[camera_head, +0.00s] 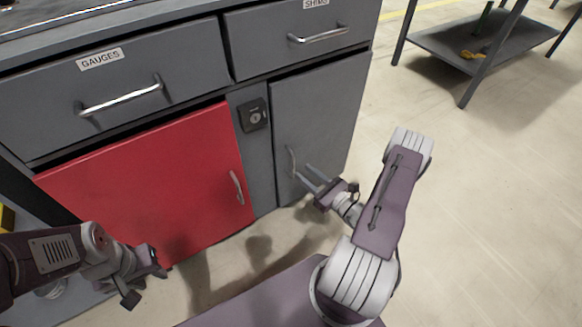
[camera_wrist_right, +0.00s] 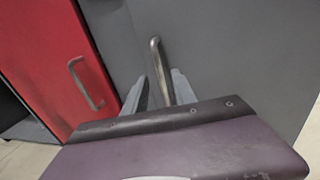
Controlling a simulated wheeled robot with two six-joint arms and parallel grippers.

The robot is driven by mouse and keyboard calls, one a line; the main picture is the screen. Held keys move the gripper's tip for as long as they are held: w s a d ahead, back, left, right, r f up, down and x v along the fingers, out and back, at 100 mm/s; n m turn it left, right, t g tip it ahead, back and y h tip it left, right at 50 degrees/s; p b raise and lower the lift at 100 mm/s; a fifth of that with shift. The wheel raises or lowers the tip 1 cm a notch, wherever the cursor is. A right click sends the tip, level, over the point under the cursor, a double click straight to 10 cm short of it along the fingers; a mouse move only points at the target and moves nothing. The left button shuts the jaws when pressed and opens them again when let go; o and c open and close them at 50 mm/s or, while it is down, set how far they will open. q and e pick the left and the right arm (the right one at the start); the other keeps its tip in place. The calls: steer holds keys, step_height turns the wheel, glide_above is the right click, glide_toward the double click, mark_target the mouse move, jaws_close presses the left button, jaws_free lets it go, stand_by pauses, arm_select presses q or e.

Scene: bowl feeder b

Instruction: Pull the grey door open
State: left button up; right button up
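The grey door (camera_head: 322,115) is the cabinet's lower right door and looks shut. Its upright metal handle (camera_head: 291,161) is near its left edge. My right gripper (camera_head: 303,173) is at the lower part of this handle, with its fingers apart. In the right wrist view the handle (camera_wrist_right: 160,68) stands between the two open fingers (camera_wrist_right: 158,92), its lower end hidden behind the gripper body. I cannot tell whether a finger touches it. My left gripper (camera_head: 146,275) is low in front of the red door, and its fingers are not clear.
The red door (camera_head: 150,185), with its own handle (camera_head: 237,187), is left of the grey door. A lock (camera_head: 254,115) sits between them. Drawers labelled GAUGES (camera_head: 120,95) and SHIMS (camera_head: 300,38) are above. Open floor (camera_head: 480,190) lies to the right, with a shelf table (camera_head: 480,45) behind.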

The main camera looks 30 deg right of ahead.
mark_target(293, 164)
steer(key=b+x, duration=0.2)
steer(key=x, duration=0.4)
steer(key=shift+w, duration=0.15)
jaws_close()
stand_by(1.1)
